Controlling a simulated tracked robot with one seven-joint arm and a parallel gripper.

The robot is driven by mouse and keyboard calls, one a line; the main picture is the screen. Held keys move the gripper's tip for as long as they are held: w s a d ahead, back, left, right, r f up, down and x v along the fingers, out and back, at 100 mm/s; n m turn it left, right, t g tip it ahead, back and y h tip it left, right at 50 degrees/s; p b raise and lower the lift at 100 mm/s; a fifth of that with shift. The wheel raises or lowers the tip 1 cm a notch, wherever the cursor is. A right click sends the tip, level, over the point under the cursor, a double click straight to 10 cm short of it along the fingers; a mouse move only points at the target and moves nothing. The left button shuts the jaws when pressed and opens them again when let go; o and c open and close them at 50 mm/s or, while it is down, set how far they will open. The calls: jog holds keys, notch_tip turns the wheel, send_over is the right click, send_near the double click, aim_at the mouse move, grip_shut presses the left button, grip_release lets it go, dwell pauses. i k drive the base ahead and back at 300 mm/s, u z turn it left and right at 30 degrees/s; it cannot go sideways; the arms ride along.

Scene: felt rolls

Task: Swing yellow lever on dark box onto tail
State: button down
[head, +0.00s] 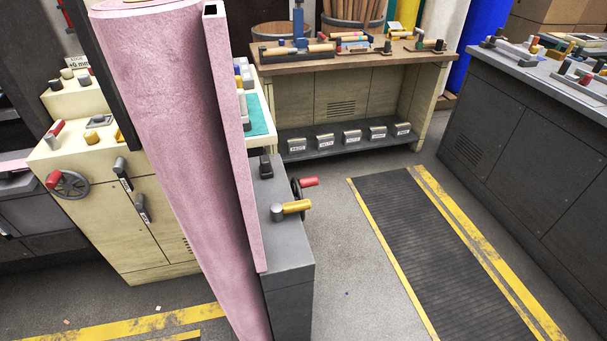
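The yellow lever (296,206) sits on top of the dark box (288,262), on a grey round pivot. Its yellow grip points right, towards the box's right edge, away from the pink felt. A large pink felt roll (165,110) stands tilted in the foreground. A flat pink strip, which looks like its tail (232,140), hangs along the roll's right side. Its lower end lies by the box's left edge, left of the lever and apart from it. The roll and strip hide the left part of the box. My gripper is not in view.
A red-handled crank (308,182) and a black knob (266,166) are beside the lever. A cream cabinet (120,225) with a handwheel (71,184) stands left. A wooden bench (340,62) is behind, grey cabinets (530,140) right. Floor around the black mat (425,250) is clear.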

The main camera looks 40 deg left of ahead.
aim_at(277, 211)
jog(key=u, duration=0.6)
jog(key=i, duration=1.1)
jog(key=u, duration=0.65)
jog(key=k, duration=0.9)
jog(key=u, duration=0.2)
jog(key=i, duration=0.9)
jog(key=z, duration=0.1)
